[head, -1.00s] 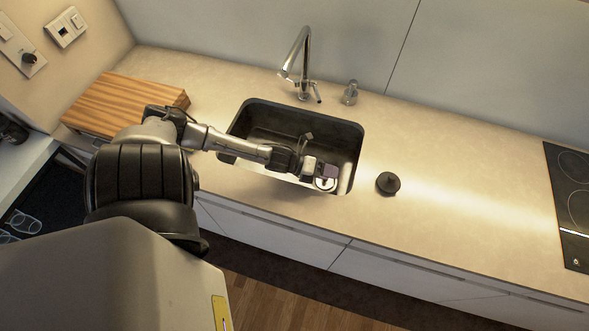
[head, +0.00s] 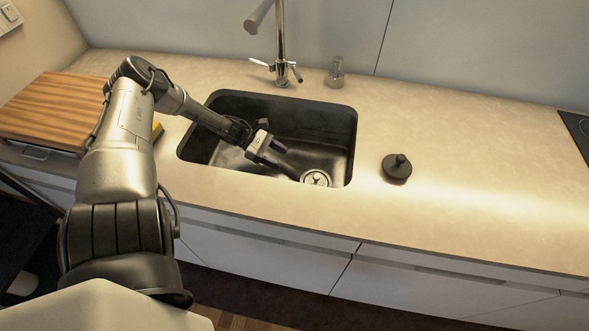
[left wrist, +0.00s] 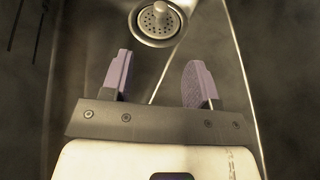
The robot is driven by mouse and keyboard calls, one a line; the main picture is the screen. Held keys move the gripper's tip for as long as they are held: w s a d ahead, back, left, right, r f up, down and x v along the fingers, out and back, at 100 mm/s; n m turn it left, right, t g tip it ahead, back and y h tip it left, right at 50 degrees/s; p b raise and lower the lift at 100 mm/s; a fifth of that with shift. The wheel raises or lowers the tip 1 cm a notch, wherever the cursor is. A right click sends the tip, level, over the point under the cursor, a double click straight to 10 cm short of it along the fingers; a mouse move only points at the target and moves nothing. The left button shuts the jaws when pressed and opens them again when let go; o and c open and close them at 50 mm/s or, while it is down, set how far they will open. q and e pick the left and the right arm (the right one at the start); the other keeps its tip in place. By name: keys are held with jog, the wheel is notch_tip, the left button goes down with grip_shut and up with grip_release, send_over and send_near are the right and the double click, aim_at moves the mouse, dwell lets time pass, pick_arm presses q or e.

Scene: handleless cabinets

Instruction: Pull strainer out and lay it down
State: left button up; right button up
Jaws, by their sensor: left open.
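The round metal strainer (head: 316,178) sits in the drain at the front right of the dark sink (head: 226,98). My left gripper (head: 266,148) reaches into the sink to the left of the strainer. In the left wrist view its two purple finger pads (left wrist: 158,77) stand apart with nothing between them. The strainer lies beyond the fingertips, not touched. My right gripper is not in view.
A dark knobbed plug-like object (head: 397,168) rests on the counter right of the sink. The tap (head: 281,45) and a small dispenser (head: 336,72) stand behind. A wooden board (head: 50,108) lies at the left. Much of the counter (head: 470,180) at the right is clear.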

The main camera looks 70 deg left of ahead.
aim_at(311, 181)
pick_arm(q)
jog(key=b+x, duration=0.7)
jog(key=x, duration=0.4)
jog(key=shift+f, duration=0.25)
jog(key=shift+b+x, duration=0.7)
jog(key=shift+x, duration=0.3)
jog(key=shift+r, duration=0.1)
jog(key=shift+c, duration=0.5)
jog(key=c, duration=0.9)
jog(key=o, duration=0.3)
grip_shut()
